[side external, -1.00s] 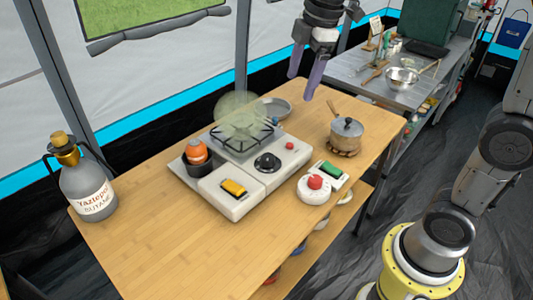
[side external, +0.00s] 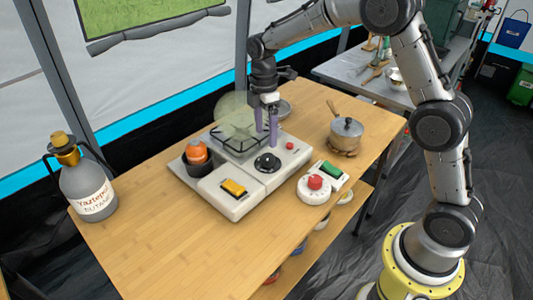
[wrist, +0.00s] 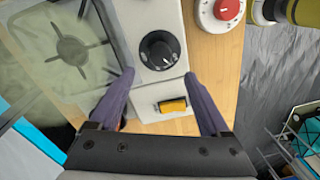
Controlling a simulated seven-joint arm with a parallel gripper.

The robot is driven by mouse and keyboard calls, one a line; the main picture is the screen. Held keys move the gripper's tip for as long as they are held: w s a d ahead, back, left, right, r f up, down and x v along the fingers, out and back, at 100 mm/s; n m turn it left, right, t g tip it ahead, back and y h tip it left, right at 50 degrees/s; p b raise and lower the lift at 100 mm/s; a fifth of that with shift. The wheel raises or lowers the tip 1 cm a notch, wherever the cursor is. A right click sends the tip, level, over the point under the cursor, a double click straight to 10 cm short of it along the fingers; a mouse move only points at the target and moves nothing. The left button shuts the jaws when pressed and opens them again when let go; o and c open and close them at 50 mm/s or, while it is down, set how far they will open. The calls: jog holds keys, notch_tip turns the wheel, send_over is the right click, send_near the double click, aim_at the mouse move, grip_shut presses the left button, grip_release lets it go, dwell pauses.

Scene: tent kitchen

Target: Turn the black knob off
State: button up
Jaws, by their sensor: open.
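The black knob (side external: 267,163) sits on top of the white stove unit (side external: 232,205), between the burner and the front edge. In the wrist view the black knob (wrist: 159,50) lies ahead of my fingertips, roughly between their lines, with a pale mark on its face. My gripper (side external: 266,132) points down above the stove, just behind the knob. In the wrist view my gripper (wrist: 160,78) has its two purple fingers spread apart with nothing between them. I see no contact with the knob.
A yellow switch (side external: 233,188) and a small red button (side external: 290,145) are on the stove. A burner (side external: 240,138) has a translucent dome. A pot (side external: 346,135), a red-knobbed white timer (side external: 314,190), a green-topped item (side external: 331,170) and a butane bottle (side external: 88,190) stand on the wooden table.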

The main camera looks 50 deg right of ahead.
aim_at(266, 157)
jog(key=f, duration=0.8)
jog(key=shift+s+a, duration=0.1)
jog(key=shift+s, duration=0.1)
jog(key=shift+r, duration=0.1)
grip_shut()
